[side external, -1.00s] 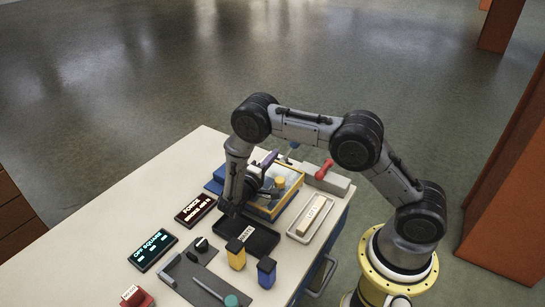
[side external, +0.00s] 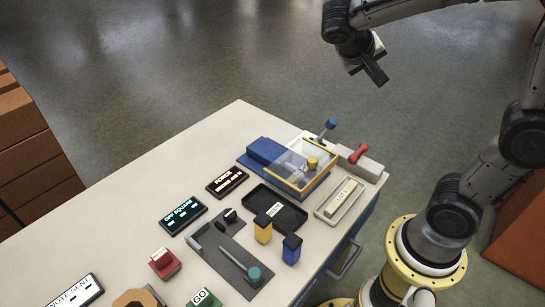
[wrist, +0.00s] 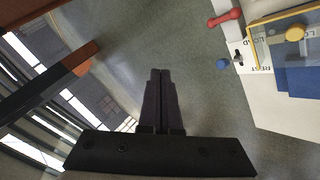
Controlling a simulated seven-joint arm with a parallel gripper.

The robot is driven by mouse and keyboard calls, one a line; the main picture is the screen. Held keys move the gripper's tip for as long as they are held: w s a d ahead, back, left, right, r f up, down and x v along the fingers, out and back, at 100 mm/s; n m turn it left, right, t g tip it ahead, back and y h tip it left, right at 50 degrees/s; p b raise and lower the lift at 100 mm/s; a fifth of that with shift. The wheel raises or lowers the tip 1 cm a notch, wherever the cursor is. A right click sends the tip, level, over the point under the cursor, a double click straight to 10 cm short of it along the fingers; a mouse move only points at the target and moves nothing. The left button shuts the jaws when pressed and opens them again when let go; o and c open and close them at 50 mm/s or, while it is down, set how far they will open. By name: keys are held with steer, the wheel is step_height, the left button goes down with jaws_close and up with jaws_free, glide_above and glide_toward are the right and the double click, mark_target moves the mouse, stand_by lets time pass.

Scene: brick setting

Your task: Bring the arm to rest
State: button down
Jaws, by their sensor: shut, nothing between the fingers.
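My gripper (side external: 376,72) is raised high in the side external view, beyond the bench's far right corner and clear of everything on it. In the wrist view its two dark fingers (wrist: 161,75) lie together with nothing between them. Below them is bare floor. The white bench (side external: 130,185) stands apart from my arm, with its devices on top.
A blue machine with a clear-walled box (side external: 308,163) and a yellow knob, a red-handled lever (side external: 358,153) and a blue-knobbed lever (side external: 329,125) stand at the bench's far end. A black tray (side external: 262,196), a pale tray (side external: 328,208), yellow and blue blocks (side external: 291,250) and displays lie nearer.

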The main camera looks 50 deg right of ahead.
steer(key=s+a+f+n+t+y, duration=0.1)
steer(key=s+a+n+t+y, duration=0.2)
steer(key=a, duration=0.4)
steer(key=s+a+f+n+t+y, duration=0.2)
steer(key=s+a+n+y, duration=0.3)
steer(key=a, duration=0.3)
steer(key=shift+s+a+f+t+y, duration=0.15)
steer(key=shift+s+t+y, duration=0.65)
steer(key=shift+s+y, duration=0.1)
